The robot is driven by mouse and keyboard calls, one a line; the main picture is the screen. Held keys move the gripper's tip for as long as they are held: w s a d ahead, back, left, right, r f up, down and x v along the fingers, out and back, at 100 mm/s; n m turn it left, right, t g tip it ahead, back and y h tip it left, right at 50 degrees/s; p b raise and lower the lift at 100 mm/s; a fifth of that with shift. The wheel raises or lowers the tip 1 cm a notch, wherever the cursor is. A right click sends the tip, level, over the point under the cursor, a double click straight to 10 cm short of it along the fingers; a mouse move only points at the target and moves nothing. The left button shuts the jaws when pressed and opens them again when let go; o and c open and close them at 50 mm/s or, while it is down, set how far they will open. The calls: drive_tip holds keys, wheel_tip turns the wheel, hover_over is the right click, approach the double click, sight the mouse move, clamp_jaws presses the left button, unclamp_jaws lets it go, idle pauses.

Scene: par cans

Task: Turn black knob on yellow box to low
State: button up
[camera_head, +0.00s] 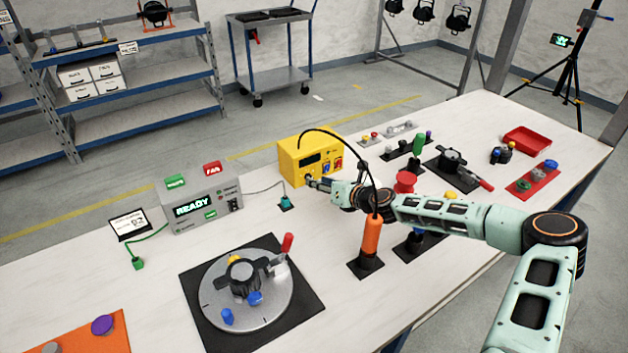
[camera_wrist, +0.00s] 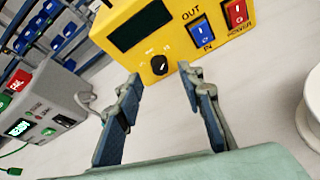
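The yellow box (camera_head: 297,153) stands on the white table, near its back edge. In the wrist view the yellow box (camera_wrist: 170,25) has a dark display, a blue switch marked IN and OUT, and a red POWER switch. The black knob (camera_wrist: 159,65) sits low on its front face, with small marks above it that I cannot read. My gripper (camera_wrist: 158,80) is open, its two fingers spread on either side of the knob and apart from it. In the head view my gripper (camera_head: 312,181) is at the box's lower front, and the knob is hard to make out.
A grey box reading READY (camera_head: 198,201) stands left of the yellow box, with a teal plug (camera_head: 286,201) between them. An orange handle (camera_head: 371,236) stands upright close to my arm. A round grey disc fixture (camera_head: 235,300) lies in front. Several coloured parts fill the table's right side.

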drive_tip(key=shift+x, duration=1.7)
drive_tip(key=shift+c, duration=0.4)
clamp_jaws()
